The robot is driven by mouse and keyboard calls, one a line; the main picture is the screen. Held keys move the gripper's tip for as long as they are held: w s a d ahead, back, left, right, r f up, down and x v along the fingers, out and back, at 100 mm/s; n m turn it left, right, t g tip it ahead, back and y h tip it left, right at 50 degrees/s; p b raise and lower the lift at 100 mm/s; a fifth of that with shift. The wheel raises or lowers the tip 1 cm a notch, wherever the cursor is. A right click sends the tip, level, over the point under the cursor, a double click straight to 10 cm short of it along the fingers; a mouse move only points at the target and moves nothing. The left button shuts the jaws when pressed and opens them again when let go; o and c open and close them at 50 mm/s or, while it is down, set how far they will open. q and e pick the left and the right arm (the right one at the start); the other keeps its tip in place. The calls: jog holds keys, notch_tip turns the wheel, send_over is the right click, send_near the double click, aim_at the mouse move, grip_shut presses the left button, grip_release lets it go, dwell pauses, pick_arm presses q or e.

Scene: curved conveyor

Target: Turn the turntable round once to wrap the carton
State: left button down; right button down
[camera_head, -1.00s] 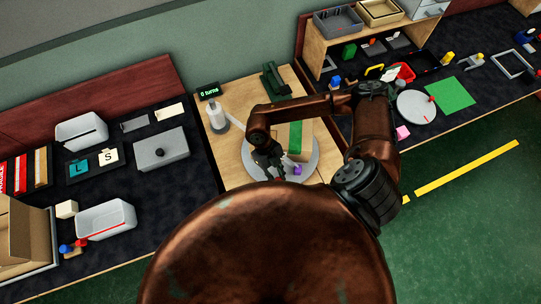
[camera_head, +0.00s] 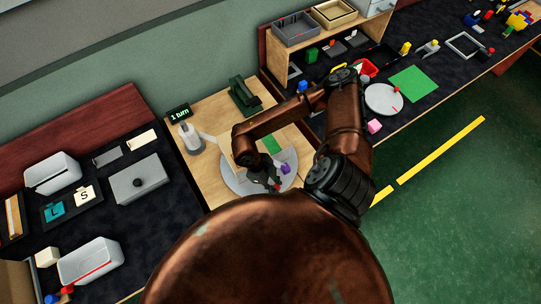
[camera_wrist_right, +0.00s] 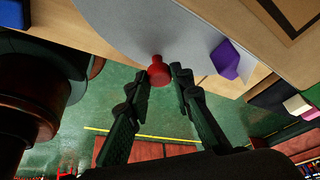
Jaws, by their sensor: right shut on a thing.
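The grey round turntable (camera_head: 236,183) sits on a wooden table, partly hidden by my right arm. It also shows in the right wrist view (camera_wrist_right: 195,30). The carton with a green strip (camera_head: 272,145) stands on it, mostly behind my arm. My right gripper (camera_head: 270,184) is at the turntable's near edge. In the right wrist view its fingers (camera_wrist_right: 165,77) are shut on a red knob (camera_wrist_right: 158,70) at the disc's rim. A purple block (camera_wrist_right: 228,60) lies beside the knob. The counter display (camera_head: 180,114) reads "1 turn". My left gripper is out of view.
A white film roll (camera_head: 191,140) stands left of the turntable, with film stretching toward the carton. A dark green device (camera_head: 244,96) stands behind. A grey lidded box (camera_head: 139,183) is on the left bench. A white disc (camera_head: 383,99) and green mat (camera_head: 414,83) are on the right bench.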

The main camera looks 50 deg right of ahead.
jog(key=shift+s+d, duration=0.1)
jog(key=shift+d, duration=0.2)
dwell(0.4)
jog(key=c, duration=1.7)
grip_release()
jog(key=shift+c, duration=0.2)
jog(key=shift+r, duration=0.1)
jog(key=v, duration=1.2)
jog(key=shift+s, duration=0.1)
